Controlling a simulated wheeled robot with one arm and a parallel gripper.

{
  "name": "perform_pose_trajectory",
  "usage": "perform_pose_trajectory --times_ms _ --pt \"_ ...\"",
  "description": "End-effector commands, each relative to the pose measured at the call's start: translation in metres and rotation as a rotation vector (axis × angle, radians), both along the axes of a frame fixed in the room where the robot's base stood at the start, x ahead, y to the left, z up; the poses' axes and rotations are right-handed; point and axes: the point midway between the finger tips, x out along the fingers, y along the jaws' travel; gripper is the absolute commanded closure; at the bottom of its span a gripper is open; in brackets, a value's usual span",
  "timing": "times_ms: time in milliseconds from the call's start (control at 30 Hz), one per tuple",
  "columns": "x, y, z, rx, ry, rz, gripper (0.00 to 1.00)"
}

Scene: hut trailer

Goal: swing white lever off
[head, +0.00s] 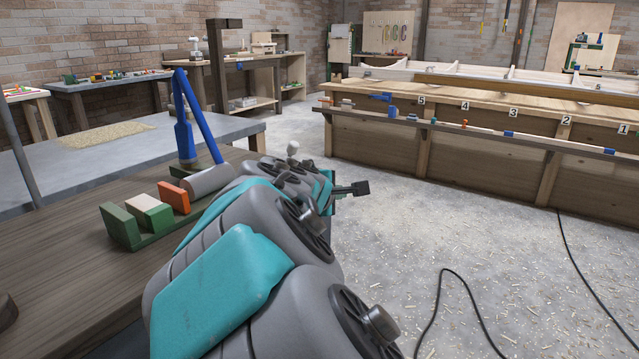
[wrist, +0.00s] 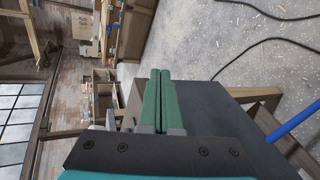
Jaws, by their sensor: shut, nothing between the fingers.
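A small white knob (head: 292,148) shows just beyond my arm in the head view, at the bench's far edge. It may be the white lever's end; the rest of it is hidden behind my arm. I cannot make out a white lever in the wrist view. My gripper (wrist: 160,74) has two green fingers lying side by side, shut with nothing between them.
The wooden bench (head: 60,235) holds a green block (head: 119,226), an orange block (head: 174,197), a grey cylinder (head: 209,181) and a blue angled frame (head: 184,130). A long workbench (head: 460,155) stands at right. Black cables (head: 440,285) lie on the otherwise open floor.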

Motion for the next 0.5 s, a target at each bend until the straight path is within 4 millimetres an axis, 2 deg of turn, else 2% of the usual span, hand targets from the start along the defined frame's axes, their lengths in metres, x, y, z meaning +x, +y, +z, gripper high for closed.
perform_pose_trajectory --times_ms 500 --pt "-0.036 -0.063 -0.05 0.13 0.073 -0.179 1.0"
